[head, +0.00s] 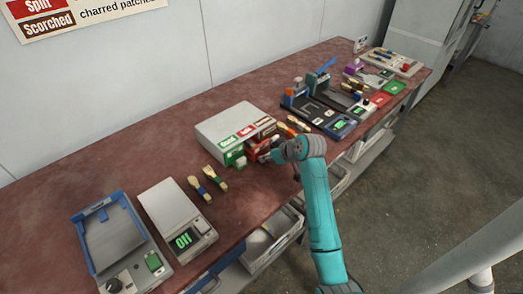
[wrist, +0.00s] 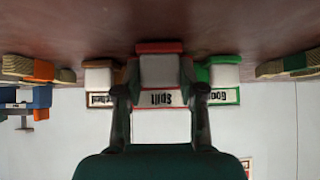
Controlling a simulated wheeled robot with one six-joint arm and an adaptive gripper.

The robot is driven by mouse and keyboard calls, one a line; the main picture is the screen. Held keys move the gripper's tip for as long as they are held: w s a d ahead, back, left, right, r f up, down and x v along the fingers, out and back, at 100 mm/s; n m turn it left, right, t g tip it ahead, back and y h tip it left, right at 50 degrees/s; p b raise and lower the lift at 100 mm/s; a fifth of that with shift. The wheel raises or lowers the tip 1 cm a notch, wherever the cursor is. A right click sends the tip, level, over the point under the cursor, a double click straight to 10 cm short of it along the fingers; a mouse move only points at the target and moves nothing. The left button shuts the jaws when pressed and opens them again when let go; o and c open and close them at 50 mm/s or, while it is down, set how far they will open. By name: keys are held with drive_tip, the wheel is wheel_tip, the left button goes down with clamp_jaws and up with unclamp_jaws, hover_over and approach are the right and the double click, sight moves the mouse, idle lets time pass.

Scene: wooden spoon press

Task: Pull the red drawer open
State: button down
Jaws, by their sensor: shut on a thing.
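The pale drawer cabinet (head: 228,122) stands on the bench with green, red and brown fronts. The red drawer (head: 256,147) is the middle one, partly hidden by my gripper (head: 267,155). In the wrist view, which is upside down, the red drawer (wrist: 160,47) is centred, with a pale handle block and a "Split" label (wrist: 160,98). My gripper (wrist: 160,88) has a finger on each side of the handle and is shut on it. The red front looks larger than its neighbours; how far it is out I cannot tell.
The green drawer (head: 233,157) is close on the left, the brown drawer (wrist: 98,77) close on the other side. Wooden spoons (head: 208,178) lie beside the cabinet. A scale (head: 177,218) and a blue-framed tray (head: 110,240) stand at front left; a press (head: 325,105) stands farther right.

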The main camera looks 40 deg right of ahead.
drive_tip(key=s, duration=1.1)
drive_tip(key=shift+d, duration=0.15)
drive_tip(key=c, duration=0.7)
unclamp_jaws()
drive_tip(key=v, duration=1.2)
